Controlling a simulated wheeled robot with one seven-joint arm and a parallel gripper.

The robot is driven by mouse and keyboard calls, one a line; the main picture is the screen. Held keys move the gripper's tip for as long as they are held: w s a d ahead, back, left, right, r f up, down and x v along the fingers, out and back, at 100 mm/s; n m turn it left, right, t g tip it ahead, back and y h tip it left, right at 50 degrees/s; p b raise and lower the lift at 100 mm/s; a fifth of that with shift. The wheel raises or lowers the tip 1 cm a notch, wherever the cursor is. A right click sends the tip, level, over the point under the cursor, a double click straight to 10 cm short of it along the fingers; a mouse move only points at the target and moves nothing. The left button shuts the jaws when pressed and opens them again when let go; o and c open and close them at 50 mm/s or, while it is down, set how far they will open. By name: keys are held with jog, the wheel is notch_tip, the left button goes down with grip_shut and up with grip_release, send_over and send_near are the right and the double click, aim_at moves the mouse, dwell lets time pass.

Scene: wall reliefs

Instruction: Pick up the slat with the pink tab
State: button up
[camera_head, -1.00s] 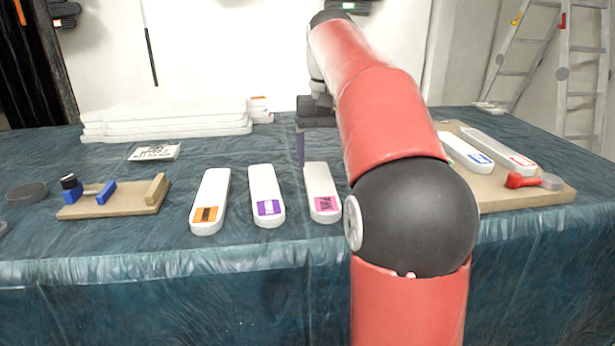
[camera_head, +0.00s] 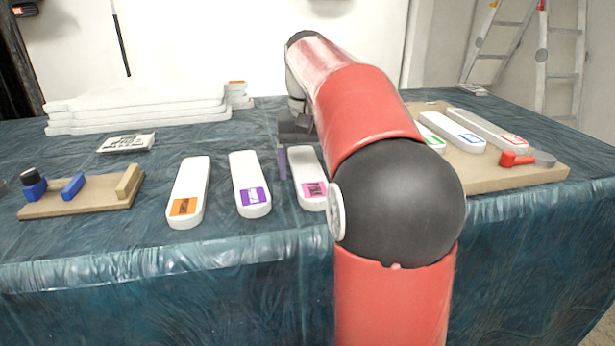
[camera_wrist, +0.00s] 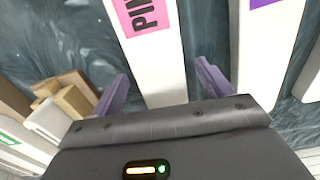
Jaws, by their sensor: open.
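The white slat with the pink tab (camera_head: 308,167) lies on the blue-green plastic-covered table, its near right side close behind my arm. In the wrist view the pink-tab slat (camera_wrist: 154,62) runs between my two purple fingers. My gripper (camera_wrist: 162,88) is open and empty, with one finger to each side of the slat. Gaps show between the fingers and the slat. In the head view my gripper (camera_head: 289,150) is at the slat's far end, partly hidden by my arm. I cannot tell its exact height above the slat.
A purple-tab slat (camera_head: 250,180) and an orange-tab slat (camera_head: 188,190) lie to the left. A board (camera_head: 510,182) at the right bears slats and a red-handled tool (camera_head: 518,158). A wooden fixture (camera_head: 85,195) stands left, white stacked panels (camera_head: 140,112) behind.

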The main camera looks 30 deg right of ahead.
aim_at(307, 169)
jog(key=shift+c, duration=0.5)
jog(key=c, duration=1)
jog(key=shift+r, duration=0.1)
jog(key=shift+c, duration=0.2)
notch_tip(307, 169, up, 10)
jog(key=p, duration=0.3)
jog(key=shift+a, duration=0.1)
